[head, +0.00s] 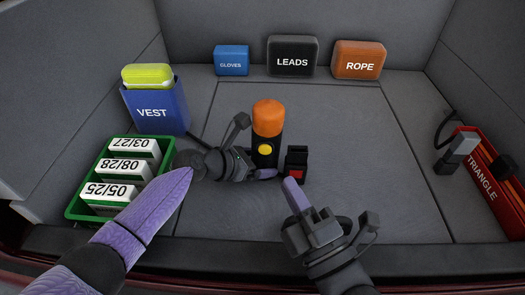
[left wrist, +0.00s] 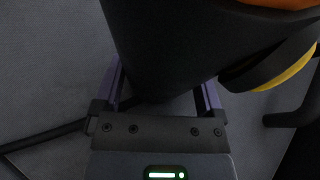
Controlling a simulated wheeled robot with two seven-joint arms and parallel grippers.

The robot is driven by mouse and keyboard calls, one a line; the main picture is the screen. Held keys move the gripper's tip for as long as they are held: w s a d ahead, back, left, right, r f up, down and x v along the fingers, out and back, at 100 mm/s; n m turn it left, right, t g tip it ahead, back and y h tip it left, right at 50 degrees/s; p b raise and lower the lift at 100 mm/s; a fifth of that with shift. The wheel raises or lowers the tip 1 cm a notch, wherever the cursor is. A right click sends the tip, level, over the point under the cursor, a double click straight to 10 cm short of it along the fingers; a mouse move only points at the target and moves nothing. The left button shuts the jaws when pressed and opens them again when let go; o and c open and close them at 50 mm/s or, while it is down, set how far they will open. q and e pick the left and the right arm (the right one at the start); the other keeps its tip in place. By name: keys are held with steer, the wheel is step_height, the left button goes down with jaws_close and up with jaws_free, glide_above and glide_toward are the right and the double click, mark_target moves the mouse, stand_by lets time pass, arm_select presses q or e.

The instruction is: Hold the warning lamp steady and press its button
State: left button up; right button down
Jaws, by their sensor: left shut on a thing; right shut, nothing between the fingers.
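The warning lamp (head: 267,119) stands upright near the middle of the boot floor, with an orange dome, a black body and a round yellow button (head: 264,150) facing me. My left gripper (head: 256,168) is shut on its lower black body from the left. In the left wrist view, the lamp's black body (left wrist: 165,45) sits between the purple fingers (left wrist: 162,92), and the yellow button's edge (left wrist: 290,68) shows at right. My right gripper (head: 290,184) is shut and empty, in front of and to the right of the lamp, apart from the button.
A small black block with a red face (head: 297,163) stands right of the lamp, close beyond my right fingertips. A green crate (head: 72,208) of dated boxes and a blue VEST box (head: 153,112) are left. A red TRIANGLE box (head: 487,180) is right. LEADS (head: 292,50) and other cases line the back.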

mark_target(265, 149)
steer(key=a+f+m+g+h, duration=0.1)
steer(key=a+f+g+h, duration=0.1)
steer(key=a+f+g, duration=0.4)
steer(key=w+d+r+g, duration=0.1)
steer(key=w+d, duration=0.1)
steer(key=w, duration=0.7)
steer(key=shift+w+r, duration=0.15)
steer(key=shift+w, duration=0.1)
stand_by(1.2)
